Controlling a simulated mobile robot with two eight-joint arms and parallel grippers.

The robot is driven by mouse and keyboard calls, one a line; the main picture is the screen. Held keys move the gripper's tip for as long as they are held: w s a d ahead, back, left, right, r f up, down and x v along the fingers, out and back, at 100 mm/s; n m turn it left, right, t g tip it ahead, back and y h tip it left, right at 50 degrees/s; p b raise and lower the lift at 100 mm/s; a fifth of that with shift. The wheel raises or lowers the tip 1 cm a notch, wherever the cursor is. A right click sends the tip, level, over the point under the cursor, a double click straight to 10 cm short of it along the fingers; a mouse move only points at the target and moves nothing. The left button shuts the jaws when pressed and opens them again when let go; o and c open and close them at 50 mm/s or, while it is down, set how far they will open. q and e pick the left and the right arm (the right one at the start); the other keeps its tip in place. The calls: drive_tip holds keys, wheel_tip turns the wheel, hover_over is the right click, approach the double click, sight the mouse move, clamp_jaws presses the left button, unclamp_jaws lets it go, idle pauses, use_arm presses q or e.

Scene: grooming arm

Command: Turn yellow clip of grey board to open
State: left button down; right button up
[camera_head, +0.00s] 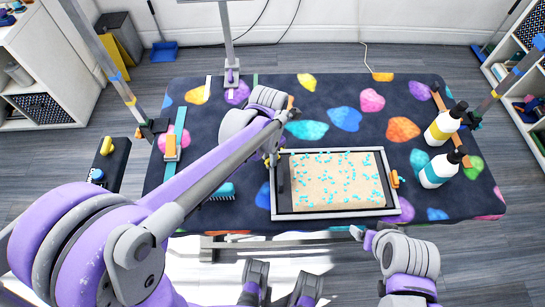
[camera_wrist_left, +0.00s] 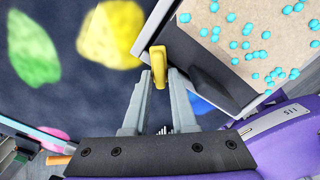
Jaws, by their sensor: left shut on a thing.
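The grey board (camera_head: 284,214) lies on the dark patterned table and bears a tan sheet (camera_head: 335,165) with many cyan dots. The yellow clip (camera_wrist_left: 158,62) sits at the board's edge in the left wrist view. My left gripper (camera_wrist_left: 160,75) has its fingers on both sides of the clip and is shut on it. In the head view my left gripper (camera_head: 272,158) is at the board's upper left corner, and the clip is mostly hidden there. My right gripper (camera_head: 362,235) is below the board, apart from it; its finger opening is unclear.
An orange clip (camera_head: 395,178) is on the board's right side. White bottles (camera_head: 438,172) with black caps stand at the right. A cyan brush (camera_head: 222,191) lies left of the board.

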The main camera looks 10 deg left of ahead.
use_arm(q)
drive_tip(key=shift+n, duration=0.3)
drive_tip(key=n, duration=0.2)
drive_tip(key=shift+n, duration=0.3)
drive_tip(key=c, duration=0.8)
unclamp_jaws()
drive_tip(key=shift+o, duration=0.2)
drive_tip(key=shift+r+p, duration=3.1)
drive_tip(key=shift+r, duration=0.95)
drive_tip(key=shift+o, duration=0.3)
